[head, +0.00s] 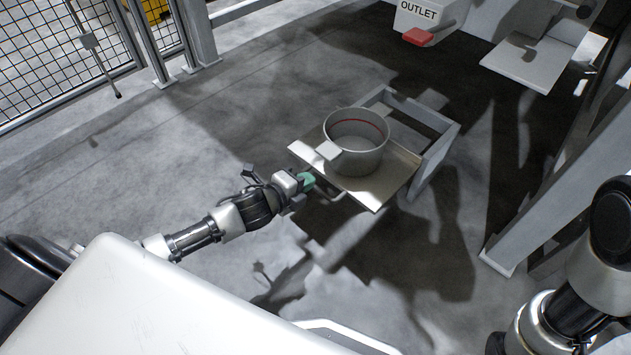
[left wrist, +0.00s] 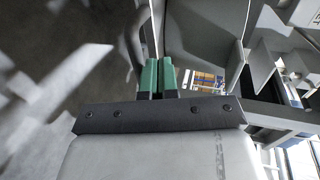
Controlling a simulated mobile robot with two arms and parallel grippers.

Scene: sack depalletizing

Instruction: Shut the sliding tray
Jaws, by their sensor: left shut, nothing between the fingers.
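The sliding tray (head: 375,196) is a light flat board that sticks out from a grey frame (head: 437,160). A round grey pot (head: 358,165) with a red line inside stands upright on it. My left gripper (head: 308,181) has green fingertips and is at the tray's near left edge, shut and empty. In the left wrist view its green fingers (left wrist: 159,76) are together, close to a pale panel edge; I cannot tell whether they touch it. My right gripper is not in view.
A box marked OUTLET (head: 420,18) with a red part is at the top. A pale shelf (head: 528,60) stands out at the upper right, near a grey post (head: 545,215). A mesh fence (head: 60,50) is at the upper left. The floor left of the tray is clear.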

